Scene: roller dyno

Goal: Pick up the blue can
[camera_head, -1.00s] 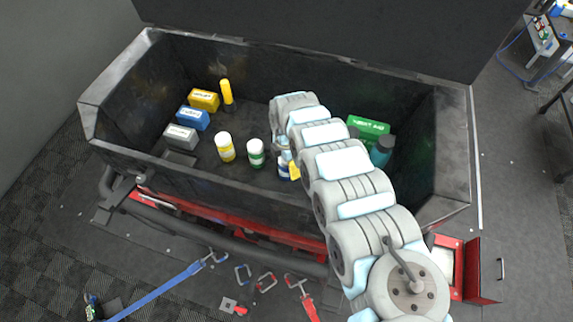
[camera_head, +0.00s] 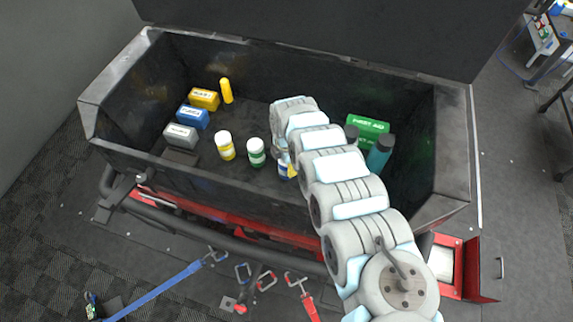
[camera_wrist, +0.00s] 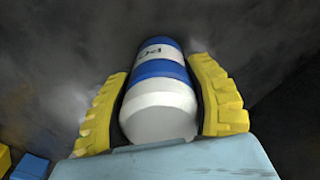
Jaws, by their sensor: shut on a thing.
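The blue can (camera_wrist: 160,70), blue with white bands and a white rounded end, lies between the two yellow fingers of my gripper (camera_wrist: 161,76) in the wrist view. The fingers touch or nearly touch its sides and are shut on it. In the head view, a small part of the blue can (camera_head: 283,166) shows beside my arm's end, inside the dark bin (camera_head: 115,95). A yellow bit of my gripper (camera_head: 292,171) shows there. My arm hides the rest, and I cannot tell if the can is clear of the bin floor.
Left of it stand a green-and-white can (camera_head: 256,152) and a yellow-and-white can (camera_head: 225,145). Yellow (camera_head: 204,99), blue (camera_head: 193,117) and grey (camera_head: 181,135) boxes sit farther left. A green first aid box (camera_head: 367,130) and teal bottle (camera_head: 380,151) are right of my arm. Bin walls surround everything.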

